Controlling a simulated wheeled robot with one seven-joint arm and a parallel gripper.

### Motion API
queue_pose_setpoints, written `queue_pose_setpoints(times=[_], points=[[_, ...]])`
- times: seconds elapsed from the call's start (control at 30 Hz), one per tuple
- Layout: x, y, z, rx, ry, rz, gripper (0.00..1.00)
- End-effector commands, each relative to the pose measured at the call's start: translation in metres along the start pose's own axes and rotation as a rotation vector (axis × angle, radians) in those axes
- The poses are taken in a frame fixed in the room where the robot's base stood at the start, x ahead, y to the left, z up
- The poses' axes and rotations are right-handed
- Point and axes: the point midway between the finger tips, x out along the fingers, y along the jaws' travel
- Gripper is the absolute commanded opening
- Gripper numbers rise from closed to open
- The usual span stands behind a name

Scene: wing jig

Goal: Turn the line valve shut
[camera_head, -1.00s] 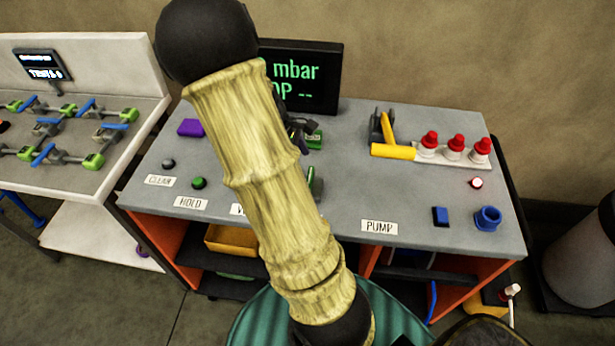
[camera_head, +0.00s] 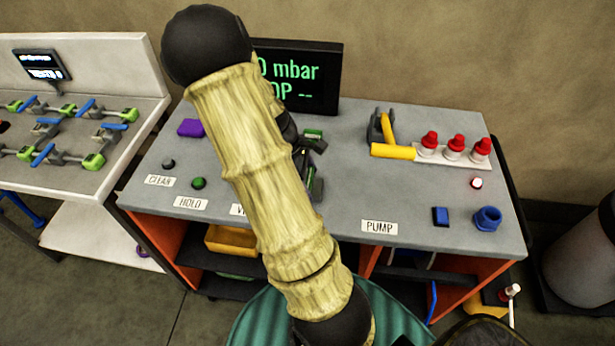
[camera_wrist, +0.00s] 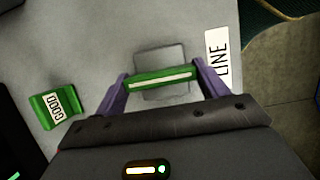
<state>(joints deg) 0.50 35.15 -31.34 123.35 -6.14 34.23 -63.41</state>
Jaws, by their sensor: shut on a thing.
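The line valve's green handle (camera_wrist: 160,76) with a pale stripe lies between the two purple fingers of my gripper (camera_wrist: 161,83) in the wrist view. The fingers are shut on its two ends. A grey square base (camera_wrist: 163,57) shows under the handle, and a LINE label (camera_wrist: 218,62) lies to the right of it. In the head view my arm hides most of the valve and gripper; a green part (camera_head: 311,180) shows just right of the arm.
On the grey bench (camera_head: 350,190) stand a yellow pump handle (camera_head: 392,151), red-capped bottles (camera_head: 455,145), a blue ring (camera_head: 487,218) and a dark display (camera_head: 318,80). A white rack bench (camera_head: 75,180) stands at left.

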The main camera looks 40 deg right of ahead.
Motion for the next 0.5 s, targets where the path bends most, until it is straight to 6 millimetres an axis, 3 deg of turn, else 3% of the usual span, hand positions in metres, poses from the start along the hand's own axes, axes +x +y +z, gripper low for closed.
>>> queue_pose_setpoints(times=[0.5], points=[[-0.0023,0.0010,0.0011,0.115,-0.001,-0.049,0.50]])
